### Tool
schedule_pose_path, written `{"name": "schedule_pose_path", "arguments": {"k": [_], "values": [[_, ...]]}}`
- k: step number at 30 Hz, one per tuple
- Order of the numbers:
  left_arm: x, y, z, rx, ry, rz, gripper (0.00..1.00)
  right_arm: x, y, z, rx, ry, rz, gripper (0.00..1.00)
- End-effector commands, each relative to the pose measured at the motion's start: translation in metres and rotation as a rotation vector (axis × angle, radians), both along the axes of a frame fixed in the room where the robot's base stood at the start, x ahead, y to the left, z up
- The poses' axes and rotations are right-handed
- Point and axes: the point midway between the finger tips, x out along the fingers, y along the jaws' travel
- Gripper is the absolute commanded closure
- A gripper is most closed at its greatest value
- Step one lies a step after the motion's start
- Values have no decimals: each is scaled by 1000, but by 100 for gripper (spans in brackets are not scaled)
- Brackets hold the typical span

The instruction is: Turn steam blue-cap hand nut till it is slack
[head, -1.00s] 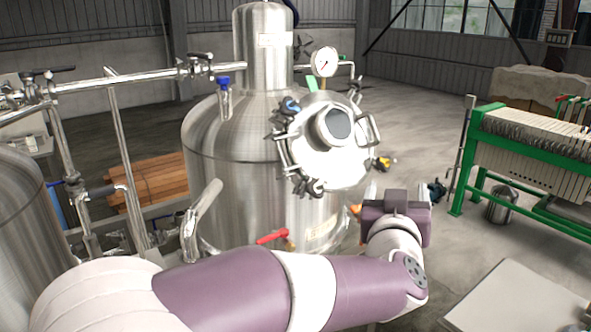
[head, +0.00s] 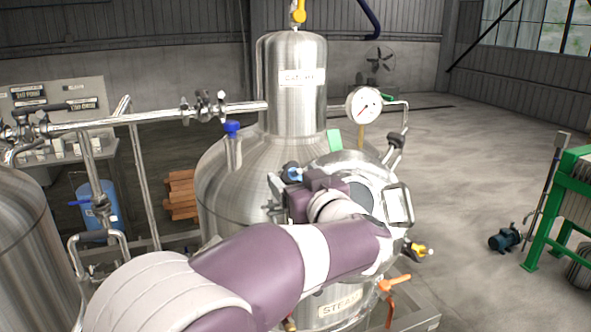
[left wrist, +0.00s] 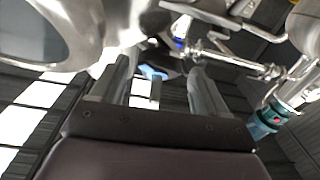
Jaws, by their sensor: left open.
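The steam tank (head: 225,200) is a steel vessel with a "STEAM" label (head: 338,309) low on its front. Its round hatch (head: 362,172) faces me, partly hidden by my left arm. The blue-cap hand nut (head: 291,172) is at the hatch's upper left rim. My left gripper (head: 290,194) is beside the hatch, just below and right of the blue cap; its fingertips are hard to make out there. In the left wrist view the fingers (left wrist: 160,75) are apart, with a light-blue patch between their tips; I cannot tell if it is the cap. My right gripper is out of view.
A pressure gauge (head: 363,105) and a steel pipe (head: 160,115) stand near the tank top. A blue-topped fitting (head: 232,130) is left of the hatch. An orange-handled valve (head: 393,283) is low right.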

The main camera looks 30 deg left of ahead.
Motion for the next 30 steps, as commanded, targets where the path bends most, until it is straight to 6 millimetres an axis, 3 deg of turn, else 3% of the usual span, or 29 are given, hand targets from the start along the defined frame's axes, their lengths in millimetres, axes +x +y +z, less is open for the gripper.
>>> {"name": "schedule_pose_path", "arguments": {"k": [10,11,15,16,30], "values": [[3,5,0,1,-1,0,25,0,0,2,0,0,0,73],[3,4,0,1,-1,0,32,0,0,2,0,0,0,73],[3,4,-1,1,-1,0,77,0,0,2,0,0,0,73],[3,4,-1,0,0,1,82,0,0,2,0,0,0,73],[4,3,-2,-47,-52,44,81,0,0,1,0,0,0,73]]}}
